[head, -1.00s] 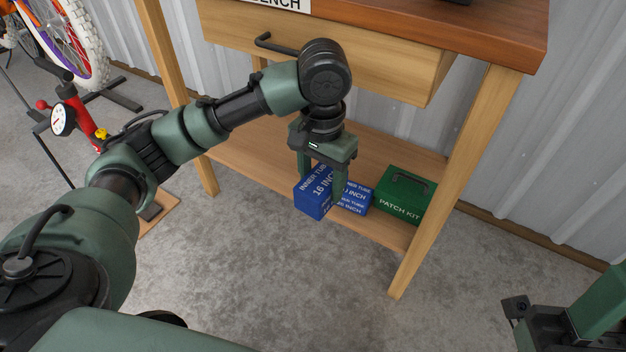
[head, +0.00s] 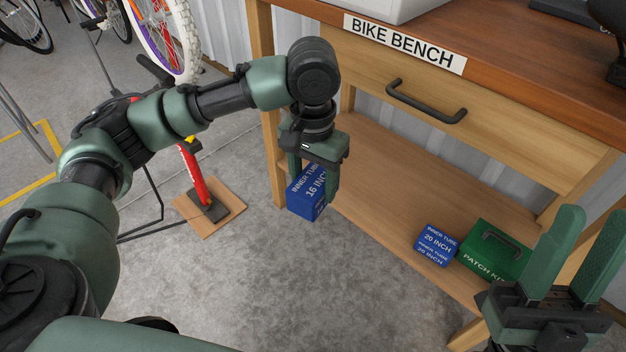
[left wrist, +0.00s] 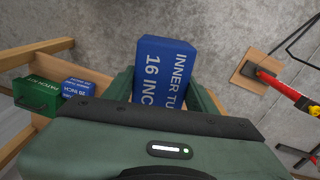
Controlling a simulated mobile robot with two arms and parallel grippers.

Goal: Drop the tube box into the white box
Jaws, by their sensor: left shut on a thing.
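My left gripper (head: 313,190) points down and is shut on a blue tube box (head: 303,203) marked "INNER TUBE 16 INCH". It holds the box in the air, in front of the bench's lower shelf. In the left wrist view the tube box (left wrist: 165,68) sits between the fingers, its lettered face showing. A white box-like thing (head: 390,9) stands on the bench top, cut off by the picture's top edge, so its inside is hidden. My right gripper (head: 592,232) is open and empty at the lower right.
A smaller blue 20 inch tube box (head: 436,246) and a green patch kit (head: 492,252) sit on the lower shelf (head: 400,180). The drawer handle (head: 425,103) sticks out above.

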